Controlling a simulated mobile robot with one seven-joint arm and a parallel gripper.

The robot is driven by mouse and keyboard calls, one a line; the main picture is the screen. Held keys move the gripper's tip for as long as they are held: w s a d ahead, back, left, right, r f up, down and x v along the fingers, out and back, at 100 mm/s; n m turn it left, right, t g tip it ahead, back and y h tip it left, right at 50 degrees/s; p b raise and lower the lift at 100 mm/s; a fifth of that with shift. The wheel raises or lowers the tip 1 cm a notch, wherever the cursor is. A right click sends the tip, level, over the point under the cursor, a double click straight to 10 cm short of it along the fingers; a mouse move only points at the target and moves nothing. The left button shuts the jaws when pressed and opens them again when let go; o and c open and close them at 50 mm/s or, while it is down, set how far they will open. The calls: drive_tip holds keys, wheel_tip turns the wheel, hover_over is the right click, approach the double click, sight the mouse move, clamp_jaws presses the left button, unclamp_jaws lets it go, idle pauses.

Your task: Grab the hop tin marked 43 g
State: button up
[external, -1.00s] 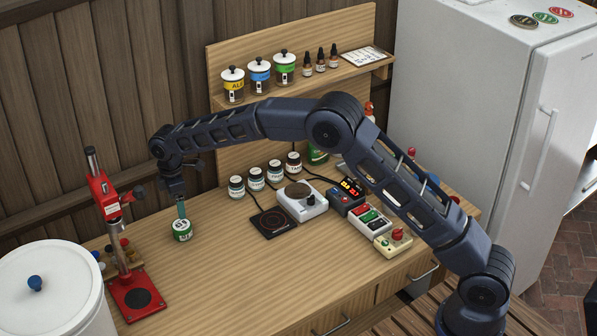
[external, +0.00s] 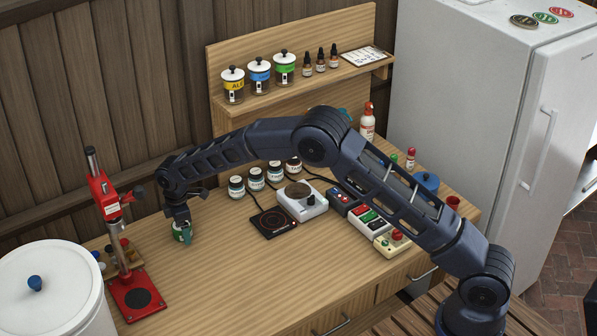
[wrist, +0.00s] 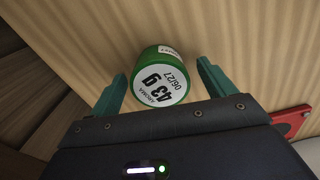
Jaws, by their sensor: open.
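The jaws are open.
A red bench press (external: 137,291) stands left of the tin. A white lidded bucket (external: 60,300) is at the front left. A black hot pad (external: 273,222), a white scale (external: 302,204) and several small jars (external: 237,187) stand to the right. The bench front is clear.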

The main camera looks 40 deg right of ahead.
drive_tip(key=c, duration=1.1)
drive_tip(key=shift+r, duration=0.1)
